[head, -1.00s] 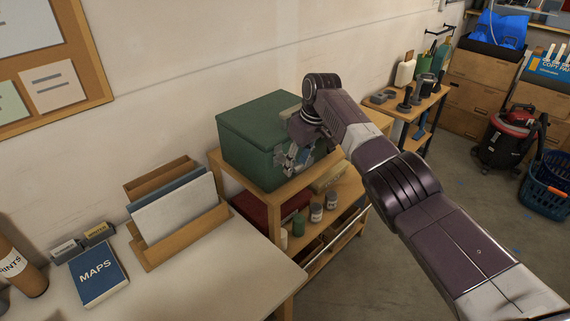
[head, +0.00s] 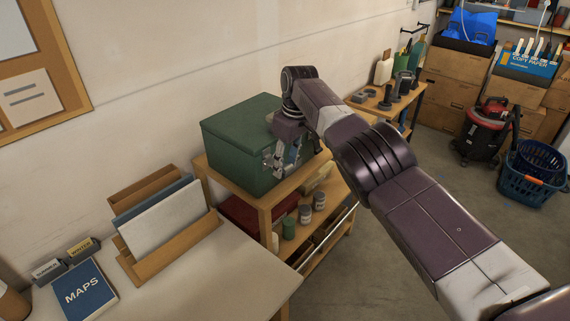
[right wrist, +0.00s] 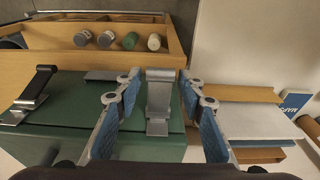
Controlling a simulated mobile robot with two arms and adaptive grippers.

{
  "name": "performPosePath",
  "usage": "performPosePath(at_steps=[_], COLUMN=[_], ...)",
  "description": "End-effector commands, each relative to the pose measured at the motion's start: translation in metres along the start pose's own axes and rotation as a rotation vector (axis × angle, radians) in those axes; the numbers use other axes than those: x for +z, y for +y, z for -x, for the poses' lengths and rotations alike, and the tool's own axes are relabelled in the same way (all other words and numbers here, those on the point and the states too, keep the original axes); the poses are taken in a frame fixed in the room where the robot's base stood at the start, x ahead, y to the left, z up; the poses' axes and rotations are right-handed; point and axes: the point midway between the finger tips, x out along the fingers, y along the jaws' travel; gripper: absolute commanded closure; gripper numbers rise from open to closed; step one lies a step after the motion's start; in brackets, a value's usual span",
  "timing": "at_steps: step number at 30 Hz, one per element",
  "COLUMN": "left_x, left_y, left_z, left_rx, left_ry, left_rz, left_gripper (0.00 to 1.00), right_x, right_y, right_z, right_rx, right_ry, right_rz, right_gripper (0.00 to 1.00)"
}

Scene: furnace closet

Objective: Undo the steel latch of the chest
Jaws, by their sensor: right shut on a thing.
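The green chest (head: 235,152) stands on the top of a wooden shelf unit, with its lid down. My right gripper (head: 280,160) is at its front face, partly hidden by my wrist. In the right wrist view the blue-padded fingers of my right gripper (right wrist: 160,88) stand on either side of the steel latch (right wrist: 159,100), which is on the green chest (right wrist: 70,115). The gripper is shut on this latch, though the contact is hard to see. A second, darker latch (right wrist: 36,88) sits further left on the chest. My left gripper is not in view.
The shelf unit (head: 266,212) holds small jars (head: 304,213) below. A white desk (head: 190,275) with a file rack (head: 165,225) and a blue maps book (head: 84,290) is at the left. A red vacuum (head: 485,130) and blue basket (head: 533,172) stand right. Floor between is clear.

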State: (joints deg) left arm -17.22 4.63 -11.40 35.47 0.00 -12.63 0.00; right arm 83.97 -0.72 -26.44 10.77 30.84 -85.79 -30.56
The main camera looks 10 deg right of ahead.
Motion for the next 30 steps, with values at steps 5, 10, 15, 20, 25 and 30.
performPosePath(at_steps=[5, 10, 15, 20, 25, 30], left_x=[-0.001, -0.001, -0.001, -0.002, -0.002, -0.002], left_y=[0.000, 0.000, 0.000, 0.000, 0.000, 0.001], left_z=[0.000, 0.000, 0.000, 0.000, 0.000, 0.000], left_rx=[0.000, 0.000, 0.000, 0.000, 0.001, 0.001], left_ry=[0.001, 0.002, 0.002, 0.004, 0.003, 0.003], left_rz=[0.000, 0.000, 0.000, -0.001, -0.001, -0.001], left_gripper=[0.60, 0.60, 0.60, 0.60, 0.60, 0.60], right_x=[0.000, 0.000, 0.000, 0.000, -0.002, -0.002], right_y=[-0.001, -0.001, 0.000, 0.000, 0.001, 0.001], right_z=[-0.001, 0.000, 0.000, 0.003, 0.018, 0.051], right_rx=[-0.003, -0.002, -0.001, -0.001, 0.000, 0.002], right_ry=[-0.002, -0.001, 0.000, 0.001, 0.004, 0.005], right_rz=[0.001, 0.001, 0.000, 0.000, 0.002, 0.001], right_gripper=[0.62, 0.46, 0.46, 0.46, 0.46, 0.46])
